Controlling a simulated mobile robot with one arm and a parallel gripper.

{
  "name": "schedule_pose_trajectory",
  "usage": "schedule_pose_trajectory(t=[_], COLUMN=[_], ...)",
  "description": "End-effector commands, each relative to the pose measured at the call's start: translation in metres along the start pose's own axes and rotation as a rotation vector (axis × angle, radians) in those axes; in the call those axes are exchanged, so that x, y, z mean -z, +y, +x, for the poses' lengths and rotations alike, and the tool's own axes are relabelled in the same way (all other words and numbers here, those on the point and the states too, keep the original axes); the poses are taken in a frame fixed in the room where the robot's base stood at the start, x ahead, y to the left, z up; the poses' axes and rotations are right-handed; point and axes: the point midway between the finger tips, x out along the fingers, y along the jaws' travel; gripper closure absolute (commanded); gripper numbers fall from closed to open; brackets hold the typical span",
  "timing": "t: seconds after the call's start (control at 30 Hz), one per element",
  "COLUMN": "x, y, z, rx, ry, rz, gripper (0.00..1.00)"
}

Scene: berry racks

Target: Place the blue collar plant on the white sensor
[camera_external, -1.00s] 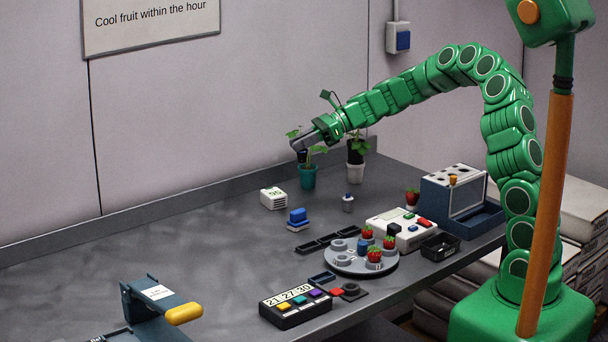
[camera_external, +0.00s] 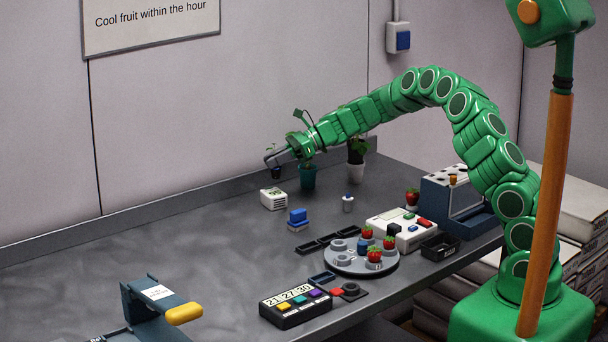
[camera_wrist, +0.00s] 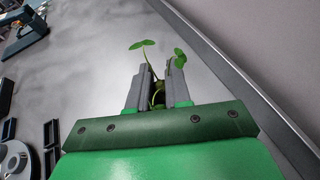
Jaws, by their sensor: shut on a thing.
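My gripper (camera_external: 279,157) is shut on a small leafy plant whose dark blue lower part (camera_external: 276,172) hangs below the fingers. In the wrist view, its green leaves (camera_wrist: 142,45) stick out past the fingers (camera_wrist: 156,88), with green between them; its lower part is hidden there. I take this as the blue collar plant, though the collar is too small to make out. The white sensor (camera_external: 273,200), a small white box with green marks on its face, stands on the bench. The plant shows above it in the external view, apart from it.
A blue block (camera_external: 298,217) lies in front. A grey round tray (camera_external: 345,267) with strawberries is further right. The bench's left middle is clear.

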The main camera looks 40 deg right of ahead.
Motion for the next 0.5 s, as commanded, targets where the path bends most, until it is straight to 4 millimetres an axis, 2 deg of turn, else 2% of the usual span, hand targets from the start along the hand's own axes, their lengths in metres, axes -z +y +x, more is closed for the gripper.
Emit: schedule_pose_trajectory(t=[0.4, 0.5], x=[0.010, 0.023], y=[-0.011, -0.010], z=[0.011, 0.017], rx=[0.001, 0.000], ry=[0.001, 0.001], rz=[-0.002, 0.000], gripper=[1.00, 1.00])
